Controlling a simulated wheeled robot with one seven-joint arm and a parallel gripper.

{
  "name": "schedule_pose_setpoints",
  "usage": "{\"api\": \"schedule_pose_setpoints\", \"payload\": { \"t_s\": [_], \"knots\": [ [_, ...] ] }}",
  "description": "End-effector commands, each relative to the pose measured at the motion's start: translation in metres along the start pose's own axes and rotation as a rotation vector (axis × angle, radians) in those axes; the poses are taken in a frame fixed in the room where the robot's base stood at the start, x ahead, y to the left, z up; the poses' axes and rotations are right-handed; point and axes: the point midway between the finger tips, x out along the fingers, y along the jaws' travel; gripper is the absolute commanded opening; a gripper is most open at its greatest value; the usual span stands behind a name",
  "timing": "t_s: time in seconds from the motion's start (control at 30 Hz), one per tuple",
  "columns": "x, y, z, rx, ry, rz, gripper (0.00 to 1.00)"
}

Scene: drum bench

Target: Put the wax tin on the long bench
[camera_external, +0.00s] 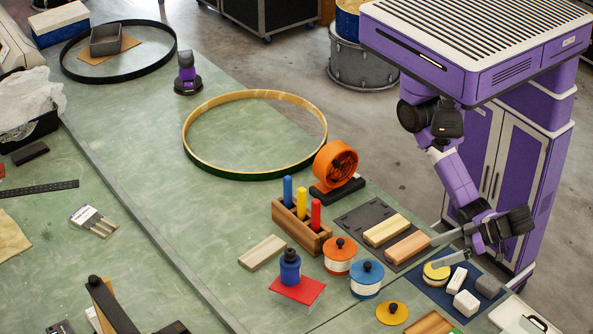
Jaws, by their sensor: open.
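The wax tin cannot be told for sure. The long bench (135,130) appears to be the green worktop running up to the far left; a seam divides the green surface.
White and grey blocks (466,302) sit beside the yellow tin. A wooden rack (302,228) with coloured handles, an orange fan-like device (336,165) and wooden bars (386,230) crowd the near right. A large wooden hoop (188,150) lies farther back. Clear green surface shows around (150,190).

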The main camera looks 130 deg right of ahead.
Motion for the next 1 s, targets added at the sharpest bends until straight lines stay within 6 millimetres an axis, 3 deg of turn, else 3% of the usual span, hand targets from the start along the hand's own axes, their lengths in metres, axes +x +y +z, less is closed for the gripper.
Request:
{"api": "schedule_pose_setpoints", "payload": {
  "t_s": [0.03,0.27,0.4,0.57,0.67,0.77,0.87,1.0],
  "knots": [
    [0.011,-0.019,-0.022,0.044,-0.031,-0.019,1.00],
    [0.030,-0.100,-0.107,0.124,-0.150,-0.236,1.00],
    [0.028,-0.143,-0.158,0.093,-0.171,-0.425,1.00],
    [0.013,-0.179,-0.197,-0.041,-0.149,-0.645,1.00],
    [0.002,-0.193,-0.206,-0.172,-0.122,-0.763,1.00],
    [-0.007,-0.199,-0.202,-0.333,-0.094,-0.861,1.00],
    [-0.011,-0.199,-0.184,-0.521,-0.078,-0.936,1.00],
    [-0.005,-0.184,-0.144,-0.817,-0.082,-1.002,1.00]
  ]
}}
